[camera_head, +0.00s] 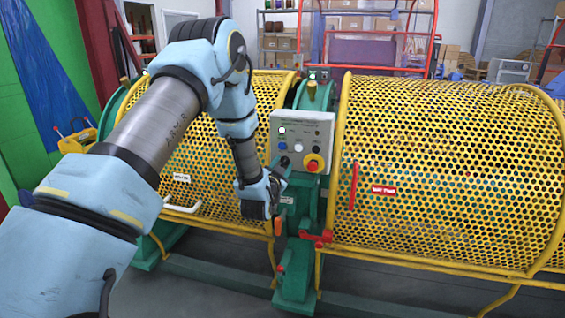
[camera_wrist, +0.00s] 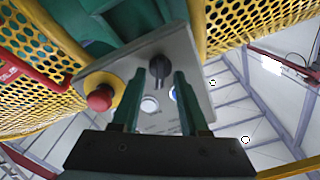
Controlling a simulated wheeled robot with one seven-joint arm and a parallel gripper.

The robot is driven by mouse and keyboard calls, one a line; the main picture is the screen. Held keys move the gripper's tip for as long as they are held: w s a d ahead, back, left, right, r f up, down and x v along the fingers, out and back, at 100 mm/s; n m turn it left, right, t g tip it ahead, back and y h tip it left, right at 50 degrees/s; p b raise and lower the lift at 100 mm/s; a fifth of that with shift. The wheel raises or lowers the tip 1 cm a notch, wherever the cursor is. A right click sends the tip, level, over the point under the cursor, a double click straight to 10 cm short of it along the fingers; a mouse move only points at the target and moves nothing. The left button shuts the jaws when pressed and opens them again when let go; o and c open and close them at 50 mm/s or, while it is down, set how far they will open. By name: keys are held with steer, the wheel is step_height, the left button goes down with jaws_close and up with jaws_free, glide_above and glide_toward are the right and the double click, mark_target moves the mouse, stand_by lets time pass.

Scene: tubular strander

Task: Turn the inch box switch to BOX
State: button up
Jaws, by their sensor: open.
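The grey control box (camera_head: 318,128) is mounted between the two yellow mesh guards in the head view. Its black rotary switch (camera_head: 284,161) sits at the lower left of the face, beside a red stop button on yellow (camera_head: 314,163). In the wrist view the box appears turned over, with the black switch (camera_wrist: 159,66) showing between my two dark fingers. My gripper (camera_wrist: 159,78) is open, one finger on each side of the switch in the picture; I cannot tell whether they touch it. In the head view my gripper (camera_head: 282,176) is just below the switch. The label lettering is too small to read.
Yellow mesh guards (camera_head: 430,170) flank the box on both sides. Red handles (camera_head: 318,238) and a green frame (camera_head: 296,270) lie below it. The red stop button (camera_wrist: 100,99) is close to one finger in the wrist view. White and blue buttons share the panel.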

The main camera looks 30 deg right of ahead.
jaws_close()
stand_by(0.4)
